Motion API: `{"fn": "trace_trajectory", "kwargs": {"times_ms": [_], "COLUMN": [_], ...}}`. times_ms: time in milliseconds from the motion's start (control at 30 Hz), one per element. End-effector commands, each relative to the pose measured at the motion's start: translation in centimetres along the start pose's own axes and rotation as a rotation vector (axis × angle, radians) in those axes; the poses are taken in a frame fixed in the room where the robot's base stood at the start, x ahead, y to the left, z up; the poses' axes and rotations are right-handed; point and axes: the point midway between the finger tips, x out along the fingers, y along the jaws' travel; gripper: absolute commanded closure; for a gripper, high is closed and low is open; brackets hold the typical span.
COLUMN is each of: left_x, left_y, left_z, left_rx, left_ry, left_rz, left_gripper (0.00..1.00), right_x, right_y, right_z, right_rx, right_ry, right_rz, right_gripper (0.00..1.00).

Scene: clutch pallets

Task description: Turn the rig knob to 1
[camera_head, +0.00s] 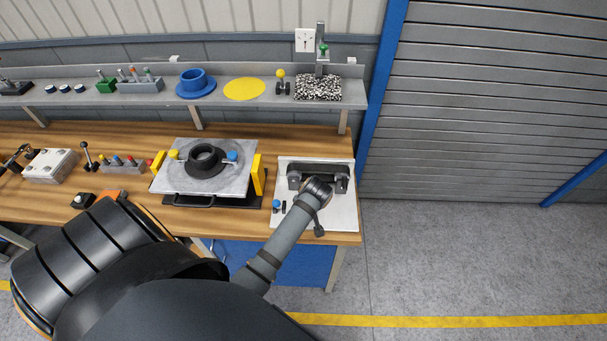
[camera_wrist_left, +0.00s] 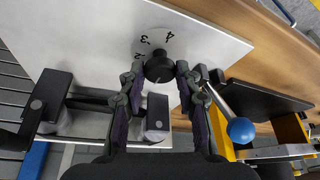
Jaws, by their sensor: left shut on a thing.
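The rig is a pale plate (camera_head: 343,213) at the right end of the bench, with a dark roller-like part across it. In the left wrist view the plate (camera_wrist_left: 215,48) carries a round black knob (camera_wrist_left: 159,66) on a pale dial. The figures 2, 3 and 4 show around the knob; a 1 is not visible, and I cannot tell which figure it points to. My left gripper (camera_wrist_left: 158,74) is shut on the knob, a finger on each side. In the head view my left gripper (camera_head: 318,190) is over the plate and hides the knob. My right gripper is not in view.
A blue-balled lever (camera_wrist_left: 242,130) stands beside the left gripper's fingers. Black brackets (camera_wrist_left: 157,112) sit close on the other side. Left of the rig is a grey plate with a black ring (camera_head: 205,158) between yellow blocks. A shelf with parts (camera_head: 245,89) runs behind.

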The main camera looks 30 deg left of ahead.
Motion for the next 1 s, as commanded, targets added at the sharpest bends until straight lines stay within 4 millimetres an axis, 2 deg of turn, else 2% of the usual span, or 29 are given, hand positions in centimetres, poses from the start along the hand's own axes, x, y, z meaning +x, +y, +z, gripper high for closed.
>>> {"fn": "trace_trajectory", "kwargs": {"times_ms": [67,100,233,567,900,1000], "left_x": [0.1,0.1,0.0,-0.4,-6.2,-7.1], "left_y": [-0.1,-0.1,-0.1,0.0,0.1,0.0], "left_z": [0.1,0.1,0.0,0.0,0.1,0.0], "left_rx": [0.0,0.0,0.001,0.0,-0.001,-0.001], "left_ry": [-0.002,-0.002,-0.001,0.0,-0.002,-0.001], "left_rz": [-0.001,-0.001,-0.001,0.001,0.003,0.001], "left_gripper": [0.98,0.61,0.45,0.45,0.45,0.45], "right_x": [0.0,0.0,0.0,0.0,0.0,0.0], "right_y": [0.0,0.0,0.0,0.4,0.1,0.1], "right_z": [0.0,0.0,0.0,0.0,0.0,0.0], "right_rx": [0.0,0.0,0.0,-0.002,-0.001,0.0], "right_ry": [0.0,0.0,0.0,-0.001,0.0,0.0], "right_rz": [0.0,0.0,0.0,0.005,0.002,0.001], "right_gripper": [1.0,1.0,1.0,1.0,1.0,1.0]}}
